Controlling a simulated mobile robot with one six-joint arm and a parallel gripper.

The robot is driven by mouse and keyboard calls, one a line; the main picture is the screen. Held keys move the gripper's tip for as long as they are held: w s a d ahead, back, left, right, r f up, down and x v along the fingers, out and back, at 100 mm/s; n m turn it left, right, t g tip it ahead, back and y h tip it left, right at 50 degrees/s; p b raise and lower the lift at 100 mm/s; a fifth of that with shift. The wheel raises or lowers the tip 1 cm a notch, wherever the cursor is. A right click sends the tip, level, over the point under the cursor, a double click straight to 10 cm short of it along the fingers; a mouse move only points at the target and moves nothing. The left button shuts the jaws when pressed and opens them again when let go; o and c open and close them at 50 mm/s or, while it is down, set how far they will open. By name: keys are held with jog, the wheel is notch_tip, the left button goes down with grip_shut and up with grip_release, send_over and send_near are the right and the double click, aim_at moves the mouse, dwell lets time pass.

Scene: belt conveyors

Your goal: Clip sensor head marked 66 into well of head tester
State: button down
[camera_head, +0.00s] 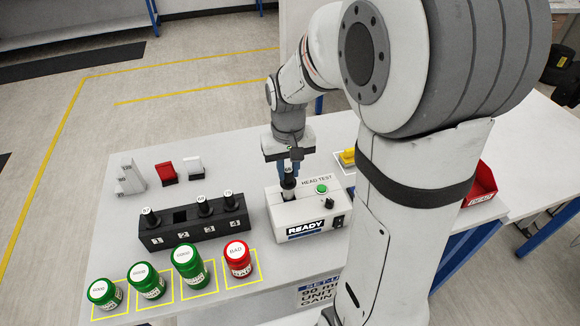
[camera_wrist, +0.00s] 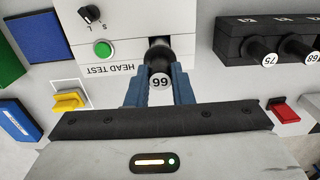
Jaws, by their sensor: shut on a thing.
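The sensor head marked 66 (camera_wrist: 159,64) is a black cylinder with a white round label, upright between the blue fingers of my gripper (camera_wrist: 160,84). In the head view, the sensor head (camera_head: 289,184) stands at the well of the head tester (camera_head: 301,212), a white box with a READY display, green button and black knob. My gripper (camera_head: 289,160) is above the tester, shut on the head's upper part. The head's lower end is at the dark well opening; I cannot tell whether it is fully seated.
A black rack (camera_head: 190,228) left of the tester holds several similar heads; slot 2 is empty. Green jars (camera_head: 188,266) and a red BAD jar (camera_head: 239,258) stand in yellow squares in front. A yellow part (camera_head: 347,158) and red bin (camera_head: 482,185) lie right.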

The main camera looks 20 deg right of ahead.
aim_at(288, 182)
jog(key=shift+f, duration=0.15)
jog(key=shift+f+b, duration=1)
jog(key=shift+f, duration=0.05)
jog(key=shift+f, duration=0.15)
jog(key=shift+f+b, duration=0.8)
jog(key=shift+f, duration=0.1)
jog(key=shift+f, duration=0.2)
dwell(0.6)
jog(key=c, duration=1.2)
grip_release()
notch_tip(288, 182, up, 8)
jog(key=shift+f+b, duration=0.1)
jog(key=shift+b, duration=0.25)
